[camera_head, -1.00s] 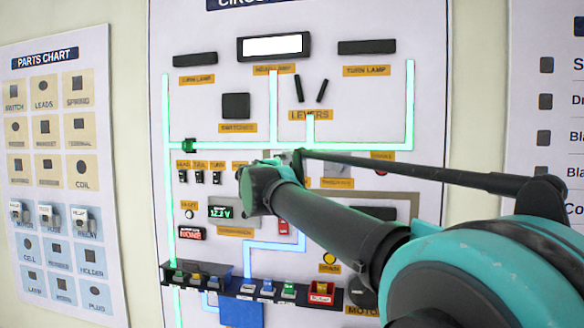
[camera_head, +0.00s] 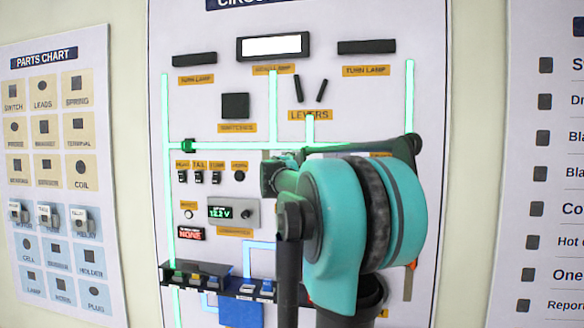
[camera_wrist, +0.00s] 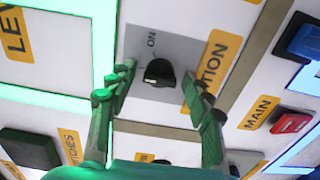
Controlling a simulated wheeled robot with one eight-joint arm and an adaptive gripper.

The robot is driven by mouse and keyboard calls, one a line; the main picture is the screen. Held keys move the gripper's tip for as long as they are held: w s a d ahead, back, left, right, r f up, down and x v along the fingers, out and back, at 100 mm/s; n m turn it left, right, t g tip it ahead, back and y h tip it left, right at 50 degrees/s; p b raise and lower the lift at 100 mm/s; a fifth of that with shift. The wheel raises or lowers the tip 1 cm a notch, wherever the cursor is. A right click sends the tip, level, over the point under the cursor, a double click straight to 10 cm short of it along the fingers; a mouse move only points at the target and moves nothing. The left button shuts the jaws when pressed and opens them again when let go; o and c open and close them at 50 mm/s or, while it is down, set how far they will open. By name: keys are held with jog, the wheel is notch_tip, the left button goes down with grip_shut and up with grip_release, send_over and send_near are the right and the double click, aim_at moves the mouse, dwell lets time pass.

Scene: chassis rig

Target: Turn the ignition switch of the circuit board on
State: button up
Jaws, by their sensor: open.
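The ignition switch (camera_wrist: 159,73) is a small black rotary knob on a grey plate. "ON" is printed on the plate, and an orange label (camera_wrist: 212,62) reading "…TION" stands beside it. My gripper (camera_wrist: 157,92) is open, with its green fingers on either side of the knob. In the head view the circuit board (camera_head: 340,22) stands upright on the wall, and my arm hides the switch and most of the gripper.
A red button (camera_wrist: 291,122) by the "MAIN" label and a blue part (camera_wrist: 305,42) lie right of the knob in the wrist view. A dark square part (camera_wrist: 30,147) is at lower left. A shelf of small modules (camera_head: 215,285) juts from the board's lower part.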

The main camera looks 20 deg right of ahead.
jog(key=shift+w, duration=0.1)
jog(key=c, duration=1.1)
jog(key=shift+m, duration=0.3)
jog(key=m, duration=1.1)
jog(key=shift+m, duration=0.3)
jog(key=o, duration=1.1)
